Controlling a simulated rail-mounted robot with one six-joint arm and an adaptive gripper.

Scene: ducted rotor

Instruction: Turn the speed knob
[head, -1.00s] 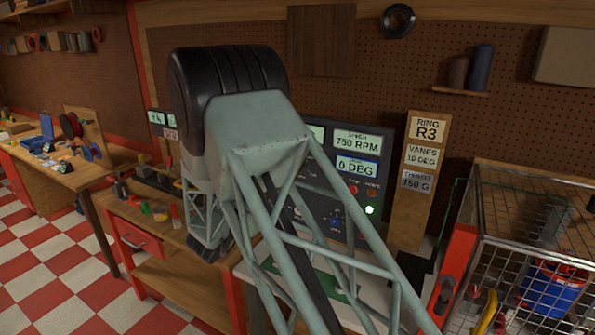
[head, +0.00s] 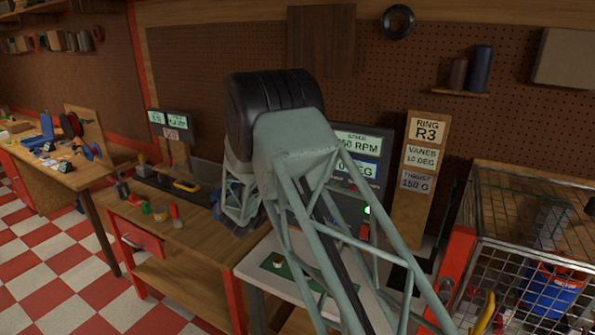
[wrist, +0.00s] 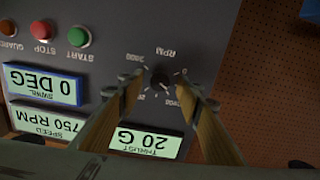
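The speed knob (wrist: 161,78) is a small dark round knob on the grey control panel (wrist: 118,22), with a scale around it and an upside-down RPM label. It lies between the two tan fingers of my gripper (wrist: 159,84) in the wrist view. The fingers are spread, with a gap visible on each side of the knob; I cannot tell how far they are from the panel. The speed display (wrist: 42,122) reads 750 RPM and the thrust display (wrist: 146,142) reads 20 G. In the head view my arm hides the knob, my gripper and much of the panel (head: 383,198).
Guard, stop (wrist: 44,30) and start (wrist: 78,36) buttons sit left of the knob in the wrist view. A wooden board (head: 408,212) beside the panel reads R3, vanes 10 DEG, thrust 150 G. A wire cage (head: 530,225) stands right. A tool-strewn bench (head: 190,235) stands left.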

